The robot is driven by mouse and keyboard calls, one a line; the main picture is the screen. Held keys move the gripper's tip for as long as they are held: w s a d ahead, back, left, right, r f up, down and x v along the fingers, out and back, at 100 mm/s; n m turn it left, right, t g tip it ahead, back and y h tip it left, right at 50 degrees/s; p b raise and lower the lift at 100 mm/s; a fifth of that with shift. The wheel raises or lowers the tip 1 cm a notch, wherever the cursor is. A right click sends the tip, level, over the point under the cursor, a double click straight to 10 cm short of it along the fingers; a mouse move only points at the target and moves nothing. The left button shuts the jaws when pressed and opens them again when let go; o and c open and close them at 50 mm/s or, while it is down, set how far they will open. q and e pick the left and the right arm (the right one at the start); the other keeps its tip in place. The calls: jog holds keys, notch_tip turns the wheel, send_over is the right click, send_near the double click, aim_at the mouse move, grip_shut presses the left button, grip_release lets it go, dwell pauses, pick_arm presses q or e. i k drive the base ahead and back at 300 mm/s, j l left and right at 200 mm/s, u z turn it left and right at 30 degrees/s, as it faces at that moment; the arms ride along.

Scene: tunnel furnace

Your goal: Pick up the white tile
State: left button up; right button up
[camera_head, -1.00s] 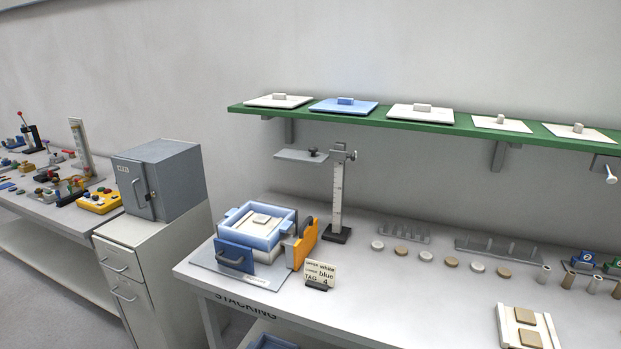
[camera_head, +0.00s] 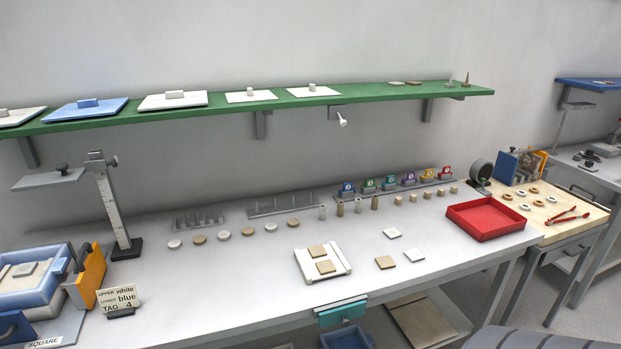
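Two small white square tiles lie flat on the white table right of centre. One white tile (camera_head: 392,233) is farther back, and the other white tile (camera_head: 414,255) is nearer the front edge. A tan tile (camera_head: 385,262) lies just left of the nearer white one, apart from it. A white board (camera_head: 301,265) to the left carries two tan tiles. Neither of my grippers shows in this view.
A red tray (camera_head: 487,220) stands right of the tiles. Rows of discs and small cylinders (camera_head: 357,206) lie behind them. A sign card (camera_head: 118,299) and a blue box (camera_head: 25,295) are at far left. A green shelf (camera_head: 380,92) hangs above.

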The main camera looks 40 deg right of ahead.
aim_at(414, 255)
jog(key=z, duration=2)
jog(key=u, duration=0.45)
jog(key=j+u, duration=0.15)
jog(key=u, duration=0.3)
jog(key=j+u, duration=0.1)
jog(key=u, duration=0.8)
jog(key=j+u, duration=0.1)
jog(key=u, duration=0.35)
jog(key=z, duration=3.05)
